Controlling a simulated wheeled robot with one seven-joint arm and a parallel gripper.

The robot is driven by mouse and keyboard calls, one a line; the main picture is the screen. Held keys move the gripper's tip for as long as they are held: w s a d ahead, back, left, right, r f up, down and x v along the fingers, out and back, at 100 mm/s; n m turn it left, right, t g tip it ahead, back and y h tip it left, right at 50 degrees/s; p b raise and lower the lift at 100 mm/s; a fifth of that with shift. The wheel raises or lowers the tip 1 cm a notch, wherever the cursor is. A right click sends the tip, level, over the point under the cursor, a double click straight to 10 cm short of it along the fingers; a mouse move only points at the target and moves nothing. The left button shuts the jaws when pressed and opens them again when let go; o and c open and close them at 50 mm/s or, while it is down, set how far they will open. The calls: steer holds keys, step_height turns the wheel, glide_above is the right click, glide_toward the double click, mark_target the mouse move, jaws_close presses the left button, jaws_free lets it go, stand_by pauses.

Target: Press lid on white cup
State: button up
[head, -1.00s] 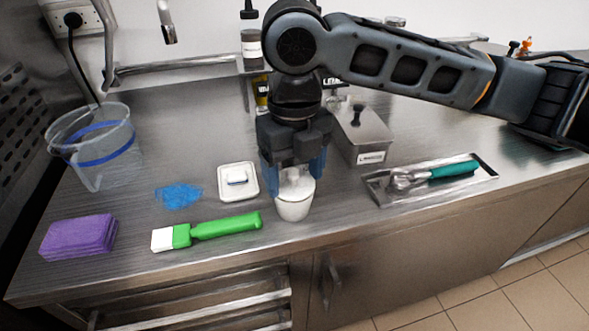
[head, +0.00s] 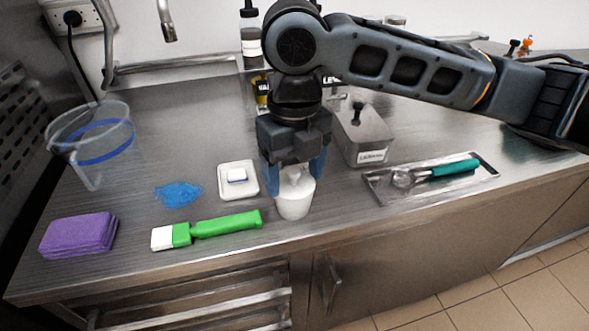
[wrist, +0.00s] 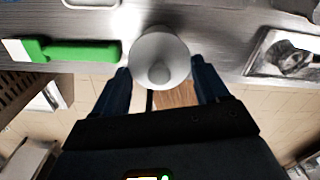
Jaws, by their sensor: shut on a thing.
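The white cup (head: 294,206) stands upright near the counter's front edge, below my gripper (head: 294,174). A pale lid (head: 297,180) with a raised knob is at the top of the cup. In the wrist view the round lid (wrist: 160,58) covers the cup's mouth, and its knob faces the camera. My gripper's two blue fingers are on either side of the lid, and it is shut on the lid. The fingers also show in the wrist view (wrist: 160,78). The gap between lid and cup rim, if any, is too small to tell.
A green-handled brush (head: 215,227) lies left of the cup. Behind it are a white tray (head: 250,190) and a blue cloth (head: 178,194). A purple sponge (head: 78,236) and a clear bucket (head: 95,165) are at left.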

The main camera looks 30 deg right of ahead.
stand_by(0.3)
steer(key=o, duration=1)
steer(key=shift+r+p, duration=2.65)
steer(key=shift+r, duration=0.9)
jaws_close()
steer(key=shift+f+b, duration=1.75)
steer(key=shift+f, duration=0.6)
